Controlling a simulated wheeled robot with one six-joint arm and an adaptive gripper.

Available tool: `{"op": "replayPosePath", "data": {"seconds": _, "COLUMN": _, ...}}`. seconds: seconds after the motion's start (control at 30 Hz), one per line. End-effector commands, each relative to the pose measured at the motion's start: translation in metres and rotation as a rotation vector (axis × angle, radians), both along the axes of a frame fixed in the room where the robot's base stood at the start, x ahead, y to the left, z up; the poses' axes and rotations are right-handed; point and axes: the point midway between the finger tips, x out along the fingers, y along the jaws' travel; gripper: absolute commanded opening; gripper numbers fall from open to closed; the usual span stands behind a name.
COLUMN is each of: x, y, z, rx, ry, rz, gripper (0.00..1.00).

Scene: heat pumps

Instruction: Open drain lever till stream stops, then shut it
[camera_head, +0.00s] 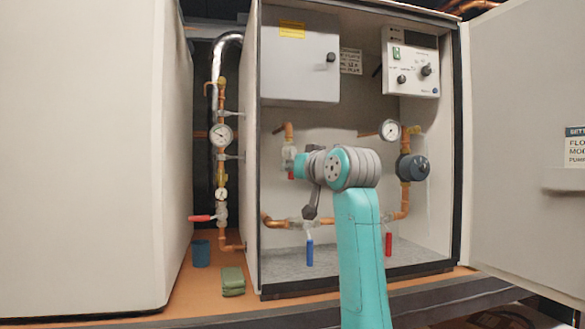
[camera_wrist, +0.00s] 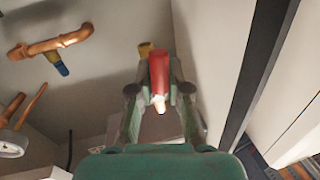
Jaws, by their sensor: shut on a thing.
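My gripper (camera_wrist: 158,92) is shut on a red lever (camera_wrist: 158,70) in the wrist view, with one finger on each side of it. A pale tip shows at the lever's lower end, and a brass fitting sits behind it. In the head view, my arm's end reaches a valve (camera_head: 289,153) on a short copper pipe at the cabinet's left, and a bit of red shows below that valve. My wrist hides most of the lever there. Another red lever (camera_head: 201,218) sticks out level on the pipe left of the cabinet, above a blue cup (camera_head: 201,253). I cannot make out a stream.
A blue lever (camera_head: 309,252) and a red lever (camera_head: 388,244) hang from the lower pipes. The open door (camera_head: 520,130) stands right.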

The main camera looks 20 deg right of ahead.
Motion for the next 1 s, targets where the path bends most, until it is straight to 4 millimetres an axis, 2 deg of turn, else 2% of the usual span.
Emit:
{"op": "replayPosePath", "data": {"seconds": 0.37, "x": 0.0, "y": 0.005, "z": 0.0, "rx": 0.124, "ry": 0.0, "rz": 0.0, "gripper": 0.0}}
{"op": "replayPosePath", "data": {"seconds": 1.0, "x": 0.0, "y": 0.022, "z": 0.01, "rx": 0.706, "ry": 0.001, "rz": 0.001, "gripper": 0.0}}
